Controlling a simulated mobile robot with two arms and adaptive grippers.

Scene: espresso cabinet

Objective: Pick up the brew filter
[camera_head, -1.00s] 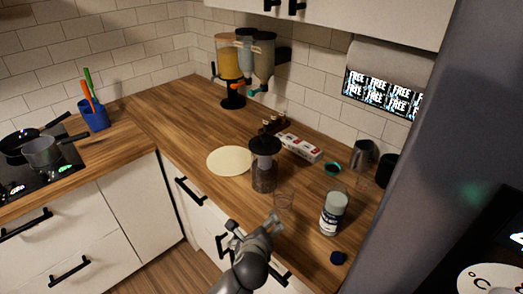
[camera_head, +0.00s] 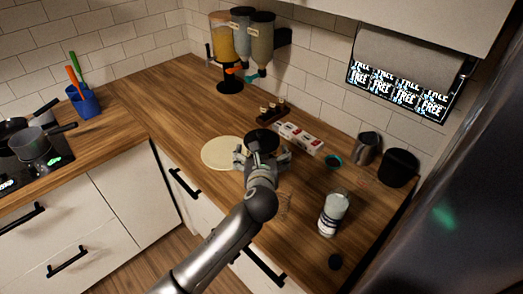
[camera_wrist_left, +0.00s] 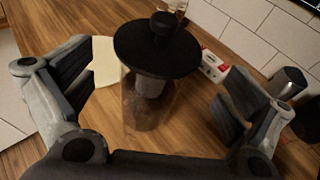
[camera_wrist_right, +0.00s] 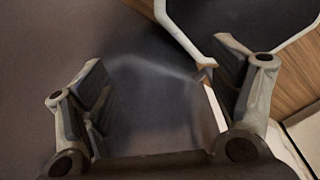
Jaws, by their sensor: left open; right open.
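A clear vessel with a wide round black lid and knob, which seems to be the brew filter, stands upright on the wooden counter. In the left wrist view its lid (camera_wrist_left: 158,50) and clear body (camera_wrist_left: 148,106) sit between my fingers. In the head view its black lid (camera_head: 262,139) shows past my left gripper (camera_head: 262,158), and the arm and gripper hide its body. My left gripper (camera_wrist_left: 157,88) is open, one finger on each side of the vessel, with gaps to both. My right gripper (camera_wrist_right: 165,95) is open and empty; a dark surface fills much of its view.
A pale round mat (camera_head: 219,153) lies left of the vessel. A red-and-white box (camera_head: 301,138) is behind it. A grey-topped jar (camera_head: 333,213), a dark round cap (camera_head: 335,262), a teal ring (camera_head: 333,160), a metal pitcher (camera_head: 367,148) and a black container (camera_head: 398,167) stand to the right.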

